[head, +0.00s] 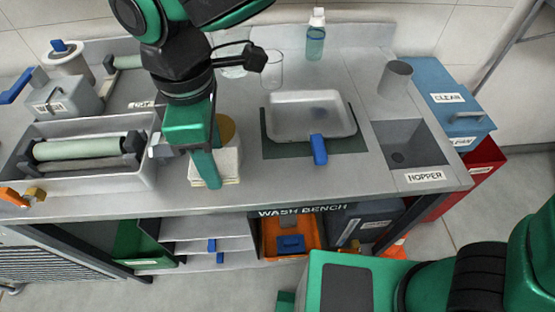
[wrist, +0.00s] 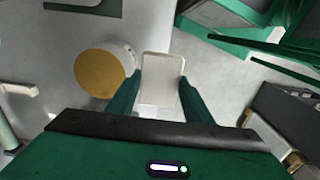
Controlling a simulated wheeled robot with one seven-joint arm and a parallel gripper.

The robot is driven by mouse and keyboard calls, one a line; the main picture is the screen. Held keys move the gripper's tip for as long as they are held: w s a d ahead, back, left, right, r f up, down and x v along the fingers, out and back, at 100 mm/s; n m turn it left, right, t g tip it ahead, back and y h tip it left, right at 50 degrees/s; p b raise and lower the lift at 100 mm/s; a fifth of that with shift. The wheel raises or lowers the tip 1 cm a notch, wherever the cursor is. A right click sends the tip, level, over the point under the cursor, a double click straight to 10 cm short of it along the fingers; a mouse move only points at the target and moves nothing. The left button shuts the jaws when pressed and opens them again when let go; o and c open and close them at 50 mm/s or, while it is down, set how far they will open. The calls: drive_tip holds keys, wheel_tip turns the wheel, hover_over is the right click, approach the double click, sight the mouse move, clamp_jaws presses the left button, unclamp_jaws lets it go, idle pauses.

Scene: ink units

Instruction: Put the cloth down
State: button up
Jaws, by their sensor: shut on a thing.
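My gripper (head: 207,178) points down over the front left-middle of the wash bench. In the wrist view its two green fingers (wrist: 161,82) are closed on the sides of a pale, cream folded cloth (wrist: 162,66). In the head view the cloth (head: 230,166) is a whitish folded block behind and beside the fingers, partly hidden by them. It is low, close to the bench top near the front edge; I cannot tell whether it touches the surface.
A round yellow-brown topped thing (wrist: 103,73) stands right beside the cloth. A trough with rollers (head: 85,170) is to the left. A metal tray (head: 290,133) on a green mat and a sunken hopper (head: 408,145) are to the right. Bare bench lies between cloth and mat.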

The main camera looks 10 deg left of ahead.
drive_tip(key=shift+w+d, duration=0.1)
hover_over(275, 175)
wheel_tip(275, 175, down, 7)
drive_tip(key=shift+f, duration=2)
drive_tip(key=shift+f, duration=0.1)
drive_tip(key=o, duration=1.1)
drive_tip(key=shift+c, duration=0.2)
drive_tip(key=shift+o, duration=0.2)
wheel_tip(275, 175, up, 12)
drive_tip(key=shift+w+d, duration=0.1)
